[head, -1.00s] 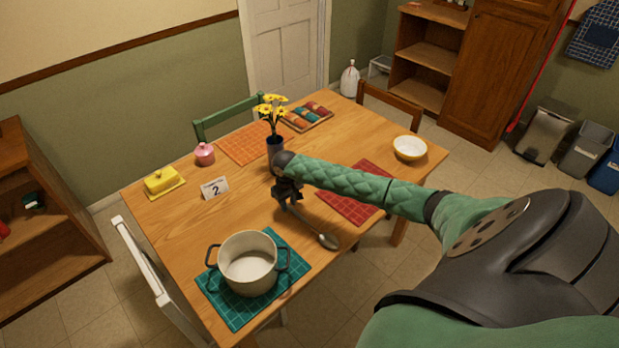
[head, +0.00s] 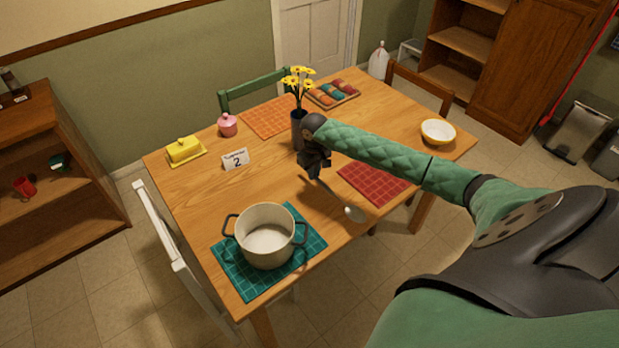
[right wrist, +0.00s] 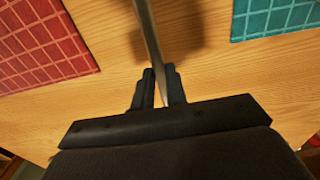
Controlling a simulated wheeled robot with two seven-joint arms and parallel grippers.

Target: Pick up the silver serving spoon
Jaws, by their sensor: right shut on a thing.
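The silver serving spoon (head: 354,213) is near the middle of the table's front side, with its bowl toward the front edge. My right gripper (head: 315,172) is shut on its handle. In the right wrist view the handle (right wrist: 148,30) runs up from between the two fingers of my right gripper (right wrist: 160,88). A shadow beside the handle suggests the spoon is a little above the wood; the exact gap cannot be told. My left gripper is not in view.
A white pot (head: 267,240) on a teal mat (head: 238,278) stands left of the spoon. A red mat (head: 375,183) lies to its right. A dark vase (head: 298,128) with yellow flowers stands just behind my gripper.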

